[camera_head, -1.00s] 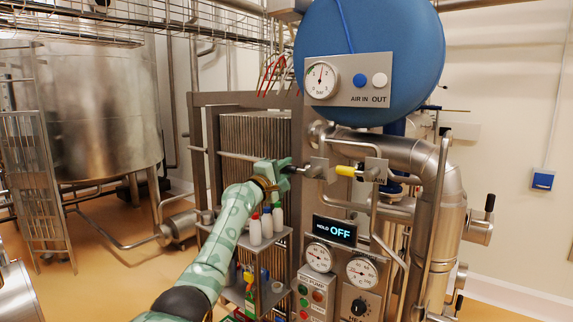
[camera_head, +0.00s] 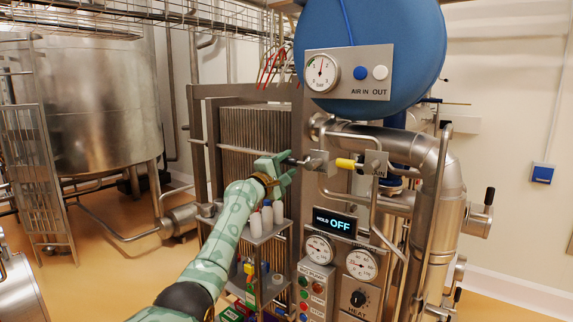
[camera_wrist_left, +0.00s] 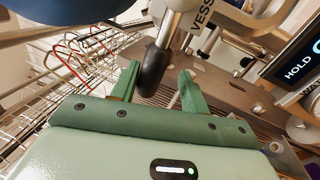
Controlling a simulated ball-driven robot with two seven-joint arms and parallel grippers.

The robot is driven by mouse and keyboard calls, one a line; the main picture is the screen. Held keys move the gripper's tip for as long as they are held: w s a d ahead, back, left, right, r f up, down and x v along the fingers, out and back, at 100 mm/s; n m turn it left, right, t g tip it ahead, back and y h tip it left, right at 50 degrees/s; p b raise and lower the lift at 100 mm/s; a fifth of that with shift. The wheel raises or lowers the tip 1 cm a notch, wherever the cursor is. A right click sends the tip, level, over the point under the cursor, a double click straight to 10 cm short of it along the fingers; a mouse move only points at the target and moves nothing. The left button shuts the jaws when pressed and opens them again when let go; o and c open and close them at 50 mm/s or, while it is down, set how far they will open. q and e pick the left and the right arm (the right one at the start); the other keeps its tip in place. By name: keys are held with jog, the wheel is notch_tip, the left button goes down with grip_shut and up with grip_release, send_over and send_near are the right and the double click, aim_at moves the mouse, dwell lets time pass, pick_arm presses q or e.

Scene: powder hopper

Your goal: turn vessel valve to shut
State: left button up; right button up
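The vessel valve shows in the camera_head view as a metal block (camera_head: 315,162) with a black-gripped handle (camera_head: 296,161) pointing left. In the left wrist view its black grip (camera_wrist_left: 152,73) hangs from a metal stem, next to a plate lettered "VESS…", the rest cut off. My left gripper (camera_head: 283,164) is at the handle's left end. In the left wrist view its two green fingers (camera_wrist_left: 158,88) stand apart, one on each side of the black grip. A gap shows on the right side; contact on the left side I cannot tell. My right gripper is not in view.
A yellow-handled valve (camera_head: 346,163) sits just right. Below are the "HOLD OFF" display (camera_head: 335,223), dials and a control panel (camera_head: 316,290). The blue vessel (camera_head: 400,60) hangs above.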

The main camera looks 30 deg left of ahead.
pick_arm(q)
jog(key=shift+f, duration=0.15)
jog(key=shift+s+a, duration=0.15)
jog(key=shift+s, duration=0.15)
jog(key=p+v, duration=0.1)
jog(key=v, duration=1.4)
jog(key=shift+s, duration=0.35)
